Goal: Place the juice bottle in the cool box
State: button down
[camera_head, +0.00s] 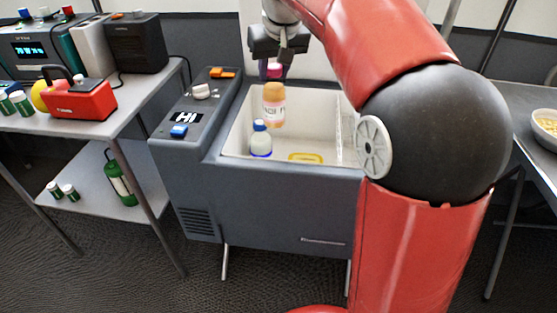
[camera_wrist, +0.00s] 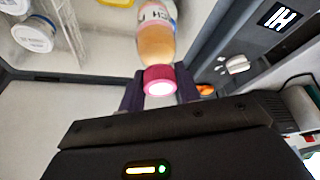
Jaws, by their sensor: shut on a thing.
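The juice bottle (camera_head: 274,105), orange with a white label and a pink cap, hangs upright from my gripper (camera_head: 275,68), over the open cool box (camera_head: 232,128). In the wrist view, the bottle (camera_wrist: 155,42) points away from me and my gripper (camera_wrist: 159,90) is shut on its pink cap. In the head view the bottle's lower end shows against the white inside of the box; I cannot tell its exact height above the floor. The cool box is grey, with white inner walls.
Inside the box are a pale bottle with a blue cap (camera_head: 260,140) and a yellow item (camera_head: 306,158). White round containers (camera_wrist: 33,37) show in the wrist view. A control panel (camera_head: 187,117) borders the box at left. A side table (camera_head: 90,125) stands further left.

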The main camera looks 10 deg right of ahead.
notch_tip(320, 180, down, 19)
jog(key=b, duration=0.3)
jog(key=shift+f, duration=0.2)
jog(key=shift+f, duration=0.15)
jog(key=c, duration=1)
grip_release()
